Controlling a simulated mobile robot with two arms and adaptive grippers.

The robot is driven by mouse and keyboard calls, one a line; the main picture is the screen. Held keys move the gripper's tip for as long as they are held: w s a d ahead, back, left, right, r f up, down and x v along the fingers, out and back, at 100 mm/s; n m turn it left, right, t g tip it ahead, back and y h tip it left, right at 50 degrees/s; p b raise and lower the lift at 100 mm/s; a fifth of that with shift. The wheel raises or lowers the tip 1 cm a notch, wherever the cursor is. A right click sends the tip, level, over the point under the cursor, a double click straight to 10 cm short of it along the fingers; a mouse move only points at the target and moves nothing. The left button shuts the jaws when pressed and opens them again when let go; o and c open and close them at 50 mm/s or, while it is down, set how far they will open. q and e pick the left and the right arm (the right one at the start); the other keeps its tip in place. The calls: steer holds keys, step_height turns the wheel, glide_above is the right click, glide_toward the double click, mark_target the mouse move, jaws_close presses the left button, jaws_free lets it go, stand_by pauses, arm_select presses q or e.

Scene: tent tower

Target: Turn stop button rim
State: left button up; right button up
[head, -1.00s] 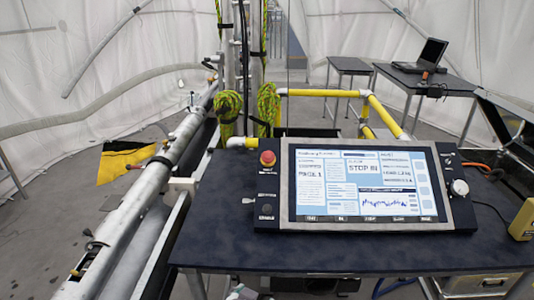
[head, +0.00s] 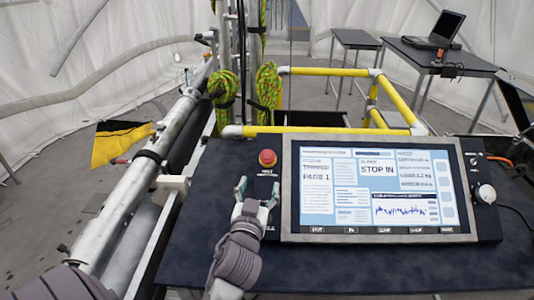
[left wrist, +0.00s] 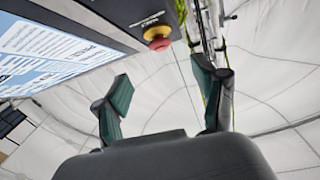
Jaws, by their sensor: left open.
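The red stop button (head: 267,158) sits at the upper left corner of the control console (head: 282,200), beside its lit screen. In the left wrist view the button (left wrist: 158,38) shows red with a yellow rim, beyond the fingers near the top. My left gripper (head: 256,188) is open and empty, just below the button in the head view and apart from it. Its two green-padded fingers (left wrist: 163,95) are spread in the left wrist view. My right gripper is not in view.
The console stands on a dark table (head: 340,265). A white knob (head: 485,193) is on its right side. Yellow railing (head: 325,72) and green ropes (head: 267,88) stand behind. A long metal pipe (head: 140,180) runs along the left. A laptop (head: 440,32) sits on a far table.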

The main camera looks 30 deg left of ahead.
mark_target(266, 160)
arm_select(q)
steer(key=x, duration=0.1)
steer(key=p+x, duration=0.1)
steer(key=x, duration=0.3)
steer(key=shift+w+r+p, duration=0.2)
steer(key=shift+r+p, duration=0.15)
steer(key=shift+p, duration=0.05)
steer(key=x, duration=0.2)
steer(key=p+x, duration=0.1)
steer(key=x, duration=0.2)
steer(key=shift+w+a+f, duration=0.2)
steer(key=shift+w+f, duration=0.05)
steer(key=shift+w+a, duration=0.15)
steer(key=shift+w, duration=0.2)
steer(key=shift+a+f, duration=0.1)
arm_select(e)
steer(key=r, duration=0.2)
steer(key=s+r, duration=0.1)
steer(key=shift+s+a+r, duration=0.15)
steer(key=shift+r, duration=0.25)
